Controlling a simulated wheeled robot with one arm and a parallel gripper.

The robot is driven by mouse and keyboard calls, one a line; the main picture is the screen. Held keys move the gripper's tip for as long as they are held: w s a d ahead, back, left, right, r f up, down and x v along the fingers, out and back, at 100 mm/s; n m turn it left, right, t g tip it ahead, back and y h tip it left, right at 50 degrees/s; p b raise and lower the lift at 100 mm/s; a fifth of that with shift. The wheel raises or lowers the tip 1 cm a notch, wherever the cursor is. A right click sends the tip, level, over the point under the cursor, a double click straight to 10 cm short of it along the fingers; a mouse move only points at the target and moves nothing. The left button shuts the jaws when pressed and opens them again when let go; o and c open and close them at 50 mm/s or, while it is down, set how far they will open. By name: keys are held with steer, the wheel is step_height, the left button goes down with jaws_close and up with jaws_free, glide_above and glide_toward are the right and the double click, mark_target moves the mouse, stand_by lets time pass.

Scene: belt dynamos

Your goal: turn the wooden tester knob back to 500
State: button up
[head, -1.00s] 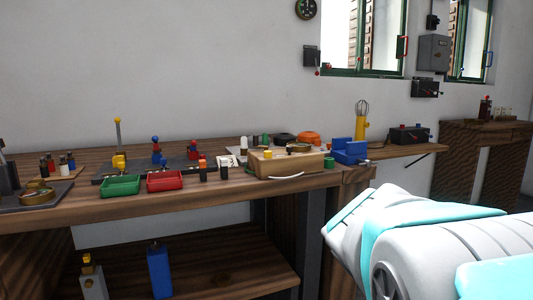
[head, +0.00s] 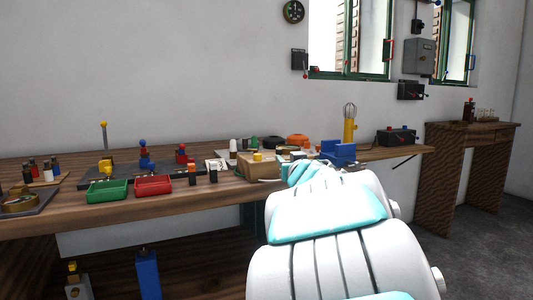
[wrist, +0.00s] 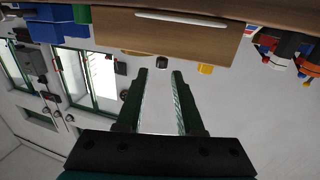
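The light wooden tester box (head: 262,171) stands near the front of the bench, with a yellow cap (head: 257,156) on top. My arm covers its right part in the head view. In the wrist view the scene appears upside down, and the box (wrist: 165,38) is at the top, with a yellow piece (wrist: 205,69) and a dark round piece (wrist: 165,62) at its edge. I cannot read any scale or knob setting. My gripper (wrist: 161,74) is open and empty, its fingers pointing toward the box, apart from it. My arm hides it in the head view.
Green (head: 107,191) and red (head: 153,186) trays sit left of the box. A blue block (head: 338,151) and a yellow whisk-topped holder (head: 350,128) stand to its right. Orange and black round things lie behind.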

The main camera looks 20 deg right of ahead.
mark_target(280, 152)
steer(key=shift+a+r+x, duration=0.1)
steer(key=shift+x, duration=1.9)
steer(key=shift+a+r+x, duration=0.1)
steer(key=shift+x, duration=1.95)
steer(key=shift+c, duration=0.2)
jaws_close()
